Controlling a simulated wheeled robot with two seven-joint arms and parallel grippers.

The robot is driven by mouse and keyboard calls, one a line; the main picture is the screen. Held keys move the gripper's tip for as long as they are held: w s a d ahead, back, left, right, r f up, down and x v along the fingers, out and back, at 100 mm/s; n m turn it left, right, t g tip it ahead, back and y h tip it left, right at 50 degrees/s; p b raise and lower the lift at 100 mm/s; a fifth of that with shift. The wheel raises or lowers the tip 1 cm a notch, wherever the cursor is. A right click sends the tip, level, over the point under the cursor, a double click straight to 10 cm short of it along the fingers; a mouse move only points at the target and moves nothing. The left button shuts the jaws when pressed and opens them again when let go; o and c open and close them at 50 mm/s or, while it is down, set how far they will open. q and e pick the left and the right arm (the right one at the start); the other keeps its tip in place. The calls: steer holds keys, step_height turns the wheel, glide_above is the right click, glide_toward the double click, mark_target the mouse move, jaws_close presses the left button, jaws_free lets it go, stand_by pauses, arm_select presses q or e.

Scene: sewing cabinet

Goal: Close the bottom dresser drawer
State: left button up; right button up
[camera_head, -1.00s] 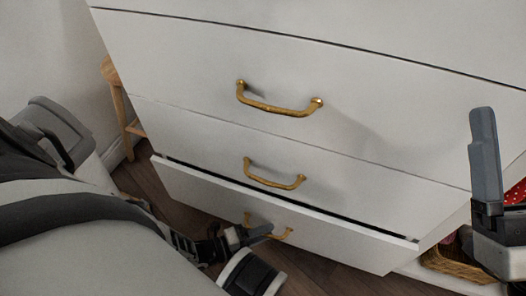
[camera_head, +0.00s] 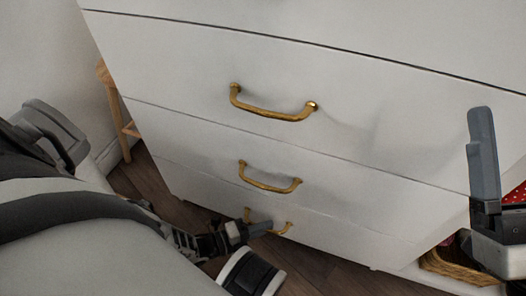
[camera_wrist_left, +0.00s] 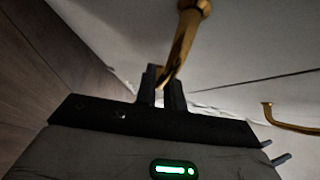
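The white dresser fills the head view. Its bottom drawer (camera_head: 340,236) sits flush with the front, with no open gap along its top edge. The gold bottom handle (camera_head: 284,229) is partly hidden by my left gripper (camera_head: 262,227). In the left wrist view, the gold handle (camera_wrist_left: 184,38) runs down between the two dark fingers of my left gripper (camera_wrist_left: 164,82), which are close together around it. My right gripper (camera_head: 484,155) is at the right edge in front of the dresser, with one upright grey finger clear; its opening is not visible.
Two higher gold handles, the upper (camera_head: 272,112) and the middle one (camera_head: 268,182), are on the drawers above. A wicker basket (camera_head: 458,268) sits at the lower right. A wooden stool (camera_head: 117,100) stands left of the dresser. Wooden floor (camera_head: 150,185) shows below.

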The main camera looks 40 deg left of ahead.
arm_select(q)
steer(key=o, duration=0.4)
steer(key=shift+w+a, duration=0.15)
steer(key=shift+w, duration=0.2)
steer(key=shift+s, duration=0.1)
steer(key=p+v, duration=0.1)
steer(key=v, duration=1.5)
arm_select(e)
steer(key=f+m+h, duration=0.1)
steer(key=w+m+h, duration=0.1)
steer(key=m, duration=0.1)
steer(key=shift+d+f+t+h, duration=0.1)
steer(key=shift+f+t+h, duration=0.2)
steer(key=shift+f+h, duration=0.1)
steer(key=shift+r, duration=0.15)
